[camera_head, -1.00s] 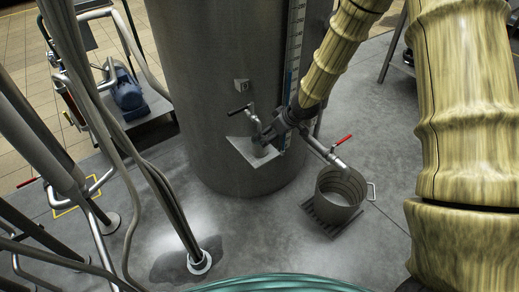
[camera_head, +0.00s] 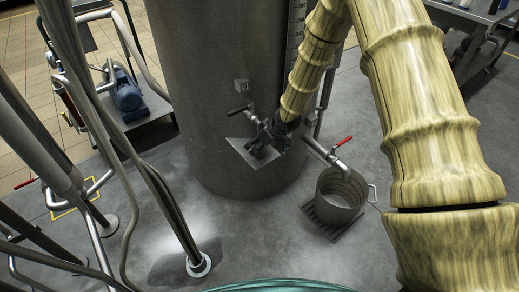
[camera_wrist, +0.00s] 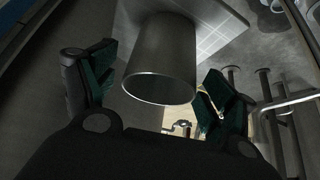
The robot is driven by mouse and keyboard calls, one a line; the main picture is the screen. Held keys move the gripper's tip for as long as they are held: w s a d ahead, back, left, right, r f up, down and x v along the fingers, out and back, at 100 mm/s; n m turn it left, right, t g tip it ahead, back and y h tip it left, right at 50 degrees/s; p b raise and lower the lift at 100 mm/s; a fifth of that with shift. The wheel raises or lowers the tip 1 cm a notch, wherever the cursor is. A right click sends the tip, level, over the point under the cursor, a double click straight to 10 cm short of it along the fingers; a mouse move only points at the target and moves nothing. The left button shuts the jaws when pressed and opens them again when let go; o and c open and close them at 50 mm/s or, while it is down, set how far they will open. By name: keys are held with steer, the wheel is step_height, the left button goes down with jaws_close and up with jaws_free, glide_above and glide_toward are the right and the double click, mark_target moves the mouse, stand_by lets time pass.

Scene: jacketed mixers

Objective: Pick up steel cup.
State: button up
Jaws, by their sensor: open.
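The steel cup (camera_wrist: 163,52) is a plain grey cylinder in the middle of the wrist view, its round mouth facing the camera. It rests against a pale shelf plate (camera_wrist: 224,28). My gripper (camera_wrist: 158,85) is open, with one green-padded finger on each side of the cup and visible gaps between. In the head view my gripper (camera_head: 266,138) is over the small shelf (camera_head: 262,178) on the tank, and it hides most or all of the cup there.
The large steel tank (camera_head: 205,100) stands right behind the shelf. A valve with a black handle (camera_head: 238,111) is close by the gripper. A red-handled tap (camera_head: 337,147) and a metal bucket (camera_head: 340,195) on a floor grate are to the right. Pipes and hoses fill the left.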

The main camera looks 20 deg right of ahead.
steer(key=c, duration=1.2)
steer(key=shift+r, duration=0.15)
